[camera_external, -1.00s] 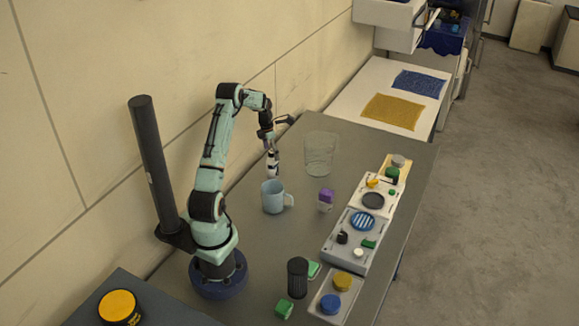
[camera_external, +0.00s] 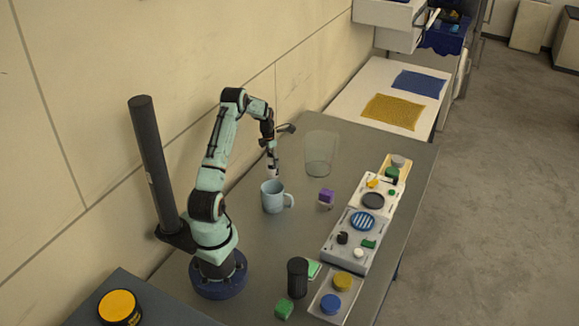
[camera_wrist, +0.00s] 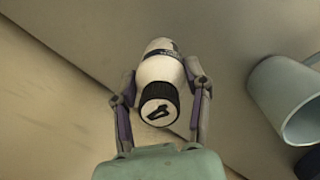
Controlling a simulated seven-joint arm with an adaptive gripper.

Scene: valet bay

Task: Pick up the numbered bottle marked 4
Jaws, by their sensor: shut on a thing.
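The bottle marked 4 (camera_wrist: 160,70) is white with a dark band and a ribbed black cap (camera_wrist: 158,109). The cap bears a dark figure 4 on a pale disc. My gripper (camera_wrist: 160,90) is shut on the bottle, one finger on each side of it. In the external view my gripper (camera_external: 272,158) points down just behind the light blue mug (camera_external: 271,197), with the bottle (camera_external: 273,170) small between its fingers. I cannot tell whether the bottle's base touches the table. The mug also shows at the right of the wrist view (camera_wrist: 283,92).
A clear glass container (camera_external: 320,154) stands right of my gripper. A purple-and-white block (camera_external: 326,197) lies right of the mug. Panels with knobs and buttons (camera_external: 345,250) line the table's right edge. A black ribbed cylinder (camera_external: 297,278) and green blocks (camera_external: 284,308) are in front. The wall is close on the left.

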